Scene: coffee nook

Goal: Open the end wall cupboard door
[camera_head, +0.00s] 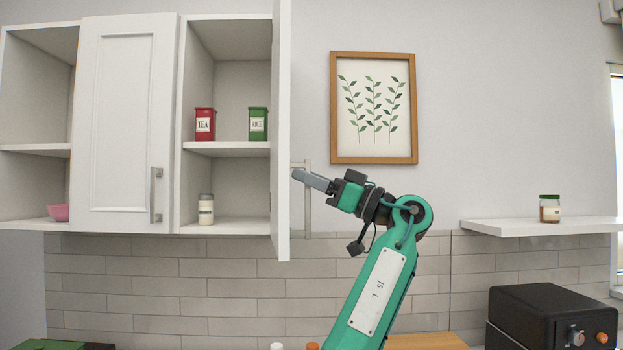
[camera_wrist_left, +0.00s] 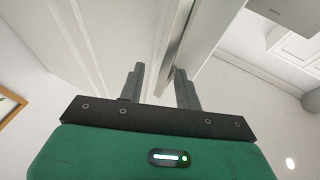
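The end wall cupboard (camera_head: 228,40) is at the right of the wall units. Its white door (camera_head: 283,130) stands swung out and shows almost edge-on in the head view. The grey bar handle (camera_head: 307,220) is on the door's right-hand face. My left gripper (camera_head: 298,175) is at the handle's upper part. In the left wrist view, its two fingers (camera_wrist_left: 161,88) are apart, and the grey handle bar (camera_wrist_left: 176,40) runs between them. Gaps seem to show beside the bar; contact is unclear. My right gripper is not in view.
A closed middle cupboard door (camera_head: 118,120) is to the left. Red (camera_head: 205,124) and green tins (camera_head: 258,124) and a jar (camera_head: 206,210) stand inside the end cupboard. A framed picture (camera_head: 334,110) and a shelf (camera_head: 540,227) are to the right. A black appliance (camera_head: 535,315) stands below.

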